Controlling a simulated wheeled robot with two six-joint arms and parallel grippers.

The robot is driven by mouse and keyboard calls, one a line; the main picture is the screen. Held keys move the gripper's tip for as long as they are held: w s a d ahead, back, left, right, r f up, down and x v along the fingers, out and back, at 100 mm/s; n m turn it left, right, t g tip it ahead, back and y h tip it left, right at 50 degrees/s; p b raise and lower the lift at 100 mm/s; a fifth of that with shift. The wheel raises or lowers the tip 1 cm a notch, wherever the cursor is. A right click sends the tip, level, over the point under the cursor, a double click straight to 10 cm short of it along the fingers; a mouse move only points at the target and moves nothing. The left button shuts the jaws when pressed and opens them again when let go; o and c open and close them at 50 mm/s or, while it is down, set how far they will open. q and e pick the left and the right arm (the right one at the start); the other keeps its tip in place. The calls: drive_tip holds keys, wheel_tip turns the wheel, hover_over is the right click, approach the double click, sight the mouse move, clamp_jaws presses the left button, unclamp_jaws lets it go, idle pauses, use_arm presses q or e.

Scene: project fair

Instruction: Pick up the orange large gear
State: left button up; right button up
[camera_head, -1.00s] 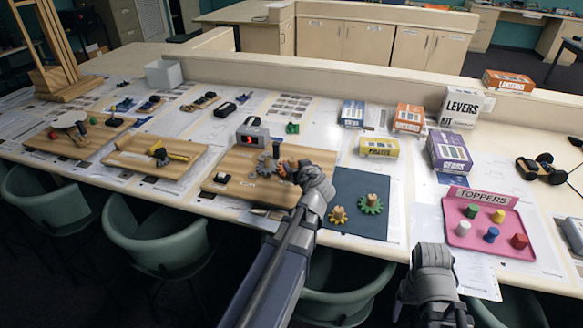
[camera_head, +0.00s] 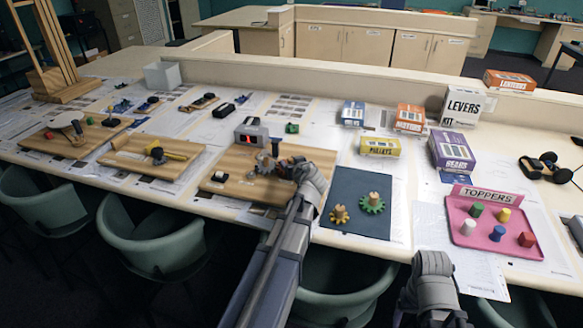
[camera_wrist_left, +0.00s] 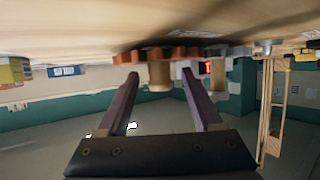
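The orange large gear (camera_wrist_left: 160,56) shows in the left wrist view, with a light wooden peg (camera_wrist_left: 160,76) standing out from its middle. My left gripper (camera_wrist_left: 160,80) is open, with one finger on each side of the peg and gaps between. In the head view my left gripper (camera_head: 277,166) is over the right part of a wooden board (camera_head: 235,189) and hides most of the orange gear. A grey gear (camera_head: 264,161) is just left of it. My right arm's end (camera_head: 432,285) is low at the table's front edge; its fingers cannot be made out.
A device with a red display (camera_head: 251,134) stands behind the board. A pink toppers tray (camera_head: 480,248) is at the right. Green chairs (camera_head: 155,235) line the front.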

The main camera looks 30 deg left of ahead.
use_arm(q)
clamp_jaws()
idle(0.3)
drive_tip(key=shift+r, duration=0.15)
use_arm(e)
drive_tip(key=shift+r, duration=0.15)
